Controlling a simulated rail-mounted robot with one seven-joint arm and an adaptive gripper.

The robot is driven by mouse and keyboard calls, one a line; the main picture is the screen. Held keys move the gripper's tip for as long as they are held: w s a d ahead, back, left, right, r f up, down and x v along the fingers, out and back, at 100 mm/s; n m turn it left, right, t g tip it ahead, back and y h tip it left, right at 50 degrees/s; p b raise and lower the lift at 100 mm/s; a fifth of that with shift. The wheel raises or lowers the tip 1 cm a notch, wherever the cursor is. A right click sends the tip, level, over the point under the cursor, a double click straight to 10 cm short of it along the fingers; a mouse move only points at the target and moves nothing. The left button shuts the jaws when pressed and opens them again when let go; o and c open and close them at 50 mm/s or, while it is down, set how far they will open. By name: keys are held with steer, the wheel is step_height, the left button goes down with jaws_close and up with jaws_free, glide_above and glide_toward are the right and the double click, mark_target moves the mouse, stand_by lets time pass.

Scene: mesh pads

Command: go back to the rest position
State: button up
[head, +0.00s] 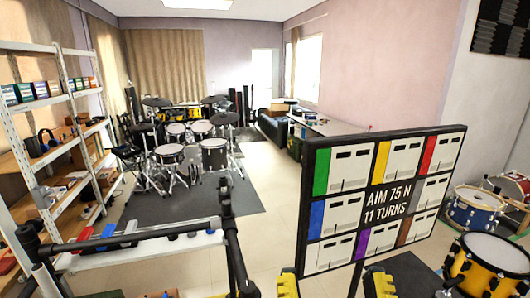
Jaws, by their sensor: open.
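Yellow toothed parts (287,283) stand at the bottom edge, below the board, cut off by the frame.
A black-framed board (385,200) reading "AIM 75 N 11 TURNS" stands at right. Black bars (235,245) rise at lower left, before a white shelf rack (60,125). A drum kit (185,150) stands behind. Blue (473,208) and yellow (487,262) drums stand right. Middle floor (275,190) is clear.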

step_height(320, 180, up, 32)
steer(key=p, duration=2.9)
steer(key=shift+r+p, duration=0.15)
steer(key=shift+p, duration=0.15)
